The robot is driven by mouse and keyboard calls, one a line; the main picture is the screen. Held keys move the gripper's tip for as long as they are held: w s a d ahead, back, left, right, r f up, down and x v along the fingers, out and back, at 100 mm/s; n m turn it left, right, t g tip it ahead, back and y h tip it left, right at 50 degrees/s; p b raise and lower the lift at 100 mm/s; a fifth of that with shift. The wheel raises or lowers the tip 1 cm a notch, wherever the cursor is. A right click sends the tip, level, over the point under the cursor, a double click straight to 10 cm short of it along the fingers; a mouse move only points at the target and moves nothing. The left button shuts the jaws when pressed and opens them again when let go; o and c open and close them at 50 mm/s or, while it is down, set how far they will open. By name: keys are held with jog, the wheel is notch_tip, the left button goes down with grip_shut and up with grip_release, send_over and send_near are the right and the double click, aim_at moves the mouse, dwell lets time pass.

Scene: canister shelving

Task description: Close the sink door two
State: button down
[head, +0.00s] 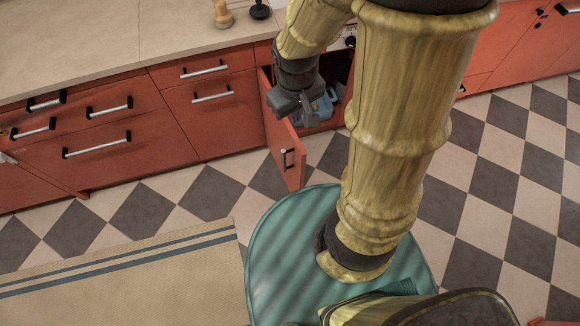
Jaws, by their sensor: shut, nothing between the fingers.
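A red cabinet door (284,141) stands open below the counter, swung out over the floor. It has a metal handle (287,160) near its lower free edge. My gripper (309,122) is shut and empty, at the inner side of the open door, near its top edge. I cannot tell whether it touches the door. Inside the open cabinet, a blue-grey container (325,104) shows behind my gripper. My arm hides the right part of the opening. I cannot tell from this view whether this is door two.
Red drawers with bar handles (97,146) line the left, and their fronts look closed. The checkered floor (140,213) is clear beside the door. A striped rug (130,275) lies at lower left.

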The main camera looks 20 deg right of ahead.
jog(key=w+a+f+n+h+b, duration=0.2)
jog(key=f+n+b, duration=0.3)
jog(key=f+b, duration=0.3)
jog(key=w+a+f+n+h+b, duration=0.2)
jog(key=f+n+b, duration=0.4)
jog(key=f, duration=0.9)
jog(key=w+a+f+n+h+b, duration=0.2)
jog(key=a+f+n+h+b, duration=0.2)
jog(key=f+b, duration=0.5)
notch_tip(320, 180, down, 3)
jog(key=shift+a+f+n+h+b, duration=0.2)
jog(key=shift+a+n+h+b, duration=0.15)
jog(key=shift+a+n, duration=0.4)
jog(key=shift+d+f, duration=0.1)
jog(key=b, duration=0.3)
send_near(299, 165)
jog(key=shift+x, duration=3.25)
jog(key=shift+w+a+f, duration=0.15)
jog(key=shift+a, duration=0.05)
